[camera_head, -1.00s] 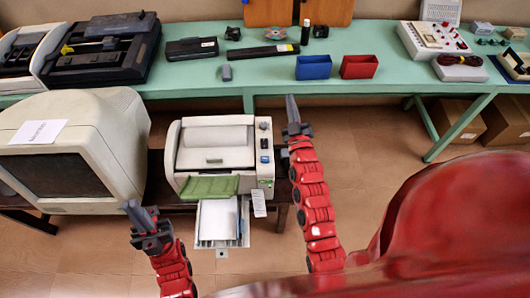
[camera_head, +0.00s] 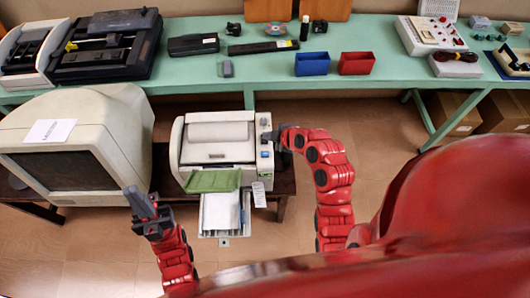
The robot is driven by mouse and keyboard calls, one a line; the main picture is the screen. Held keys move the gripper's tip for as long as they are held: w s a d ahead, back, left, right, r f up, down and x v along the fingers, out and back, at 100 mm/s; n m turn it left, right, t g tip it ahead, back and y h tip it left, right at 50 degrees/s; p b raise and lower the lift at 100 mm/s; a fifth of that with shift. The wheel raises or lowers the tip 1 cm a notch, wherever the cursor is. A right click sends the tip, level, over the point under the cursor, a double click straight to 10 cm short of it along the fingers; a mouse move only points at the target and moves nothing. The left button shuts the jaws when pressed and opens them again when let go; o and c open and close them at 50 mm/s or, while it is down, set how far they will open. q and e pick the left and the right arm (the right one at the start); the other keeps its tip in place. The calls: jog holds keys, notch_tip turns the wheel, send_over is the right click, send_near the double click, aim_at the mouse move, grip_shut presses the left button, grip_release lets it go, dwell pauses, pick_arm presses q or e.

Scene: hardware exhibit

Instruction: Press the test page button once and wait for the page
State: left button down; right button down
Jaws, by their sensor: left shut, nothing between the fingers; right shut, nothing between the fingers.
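The white printer (camera_head: 220,135) stands on a low dark table, with a control strip of knobs and blue parts (camera_head: 265,154) along its right side. A green flap (camera_head: 212,181) lies at its front above an output tray with white paper (camera_head: 218,212). My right gripper (camera_head: 272,136) is shut and points left, its tip at the control strip. It hides part of the strip, and I cannot tell whether it touches a button. My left gripper (camera_head: 137,198) is shut and empty, left of the tray and in front of the monitor.
A bulky beige monitor (camera_head: 85,140) stands close left of the printer. A small white tag (camera_head: 259,194) hangs at the printer's front right. Behind is a long green table (camera_head: 400,85) with a blue bin (camera_head: 312,64), a red bin (camera_head: 356,64) and old devices.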

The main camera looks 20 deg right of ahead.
jog(key=shift+f, duration=0.15)
jog(key=b, duration=0.1)
send_over(268, 155)
notch_tip(268, 155, down, 6)
jog(key=shift+a+r, duration=0.1)
jog(key=shift+f+b, duration=0.85)
jog(key=shift+b, duration=0.15)
jog(key=shift+f+b, duration=0.55)
jog(key=shift+b, duration=0.1)
jog(key=shift+r, duration=0.1)
dwell(0.6)
jog(key=shift+f+b, duration=0.5)
jog(key=shift+b, duration=0.35)
